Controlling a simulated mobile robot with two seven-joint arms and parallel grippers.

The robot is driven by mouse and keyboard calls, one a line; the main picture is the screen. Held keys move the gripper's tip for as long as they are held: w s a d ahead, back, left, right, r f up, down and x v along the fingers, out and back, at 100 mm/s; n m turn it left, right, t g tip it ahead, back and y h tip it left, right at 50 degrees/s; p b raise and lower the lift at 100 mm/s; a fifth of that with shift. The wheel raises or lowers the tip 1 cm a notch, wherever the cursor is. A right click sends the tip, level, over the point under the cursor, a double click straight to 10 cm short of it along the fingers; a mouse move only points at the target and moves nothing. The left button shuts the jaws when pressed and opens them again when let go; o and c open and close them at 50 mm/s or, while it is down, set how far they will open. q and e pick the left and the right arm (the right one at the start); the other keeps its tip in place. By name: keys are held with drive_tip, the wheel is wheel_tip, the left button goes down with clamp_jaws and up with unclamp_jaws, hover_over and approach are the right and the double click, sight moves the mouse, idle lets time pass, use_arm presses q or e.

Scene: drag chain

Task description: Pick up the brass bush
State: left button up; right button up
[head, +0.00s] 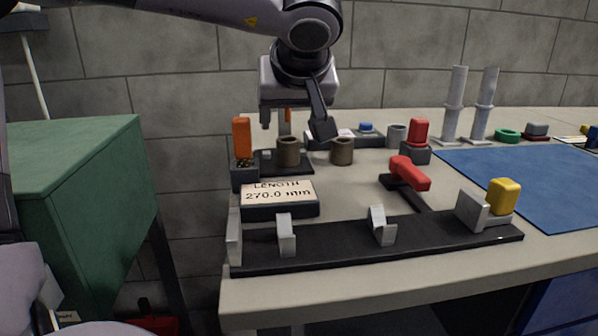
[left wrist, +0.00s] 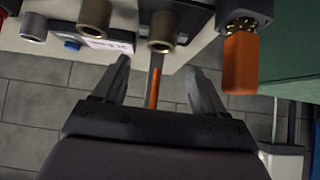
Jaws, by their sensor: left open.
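Two brown, brass-like hollow bushes stand on the bench; I cannot tell for sure which is the brass bush. One bush (head: 288,153) stands on a small dark plate; it also shows in the left wrist view (left wrist: 161,30). The other bush (head: 342,152) stands to its right and shows at the top of the left wrist view (left wrist: 95,13). My left gripper (head: 293,126) is open and empty, above and behind the bushes. In the left wrist view its fingertips (left wrist: 158,68) spread below the first bush, apart from it. My right gripper is out of view.
An orange-handled tool (head: 241,138) stands upright left of the bushes. Another orange handle (left wrist: 153,88) shows between my fingers. A grey bush (head: 397,135), a red block (head: 419,132) and a length sign (head: 278,193) stand nearby. A black fixture (head: 350,243) lies in front.

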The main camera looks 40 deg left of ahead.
sight(288, 144)
use_arm(q)
drive_tip(key=shift+f+b, duration=0.4)
drive_tip(key=shift+f, duration=0.55)
drive_tip(key=shift+w+a+f, duration=0.1)
drive_tip(key=shift+a+f, duration=0.1)
drive_tip(key=shift+f, duration=0.05)
drive_tip(key=shift+b+x, duration=0.4)
drive_tip(key=shift+x, duration=0.4)
drive_tip(key=b+x, duration=0.1)
drive_tip(key=x, duration=0.3)
drive_tip(key=shift+f+b, duration=0.2)
drive_tip(key=shift+b, duration=0.1)
drive_tip(key=shift+w+a+f, duration=0.15)
drive_tip(key=c, duration=1.3)
drive_tip(key=shift+o, duration=0.2)
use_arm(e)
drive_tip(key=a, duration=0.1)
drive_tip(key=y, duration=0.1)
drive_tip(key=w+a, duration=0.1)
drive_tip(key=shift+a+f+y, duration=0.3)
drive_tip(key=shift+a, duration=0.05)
